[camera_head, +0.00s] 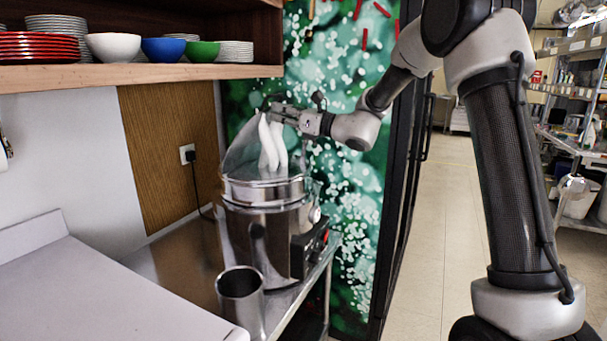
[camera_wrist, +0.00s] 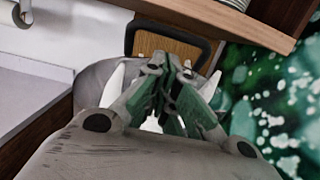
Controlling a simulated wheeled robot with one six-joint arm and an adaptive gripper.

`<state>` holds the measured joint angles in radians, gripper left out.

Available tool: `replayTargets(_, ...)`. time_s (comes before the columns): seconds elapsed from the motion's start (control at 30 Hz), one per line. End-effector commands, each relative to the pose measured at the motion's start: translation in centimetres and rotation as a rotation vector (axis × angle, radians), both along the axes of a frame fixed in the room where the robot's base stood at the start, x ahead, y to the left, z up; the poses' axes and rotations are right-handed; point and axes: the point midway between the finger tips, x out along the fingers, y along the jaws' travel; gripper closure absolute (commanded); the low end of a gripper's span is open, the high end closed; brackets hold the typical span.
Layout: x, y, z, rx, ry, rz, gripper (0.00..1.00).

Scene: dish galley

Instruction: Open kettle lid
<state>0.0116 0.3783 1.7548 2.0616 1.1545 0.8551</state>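The large steel kettle (camera_head: 258,240) stands on the metal counter. Its grey lid (camera_head: 238,150) is tilted up at the back, with the mouth at least partly open; the lid also shows in the wrist view (camera_wrist: 92,80). A black loop handle (camera_wrist: 172,29) is on the lid. My gripper (camera_head: 272,106) is up at the lid's top edge. In the wrist view my gripper (camera_wrist: 172,64) has its fingers close together, with the tips within the outline of the handle loop. I cannot tell whether they touch the handle. White tapered shapes (camera_head: 270,142) rise from the kettle.
A steel cup (camera_head: 241,300) stands in front of the kettle. A shelf (camera_head: 150,74) with bowls and plates hangs at upper left, close above the lid in the wrist view. A white counter (camera_head: 100,300) lies left. Open floor (camera_head: 430,220) lies right.

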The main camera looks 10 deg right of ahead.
Motion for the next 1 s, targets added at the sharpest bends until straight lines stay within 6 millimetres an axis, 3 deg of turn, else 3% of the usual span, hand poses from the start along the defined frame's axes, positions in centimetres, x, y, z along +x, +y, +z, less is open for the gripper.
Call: replayTargets(1.0, 1.4, 2.0, 1.2, 0.0, 0.0, 0.0, 1.0)
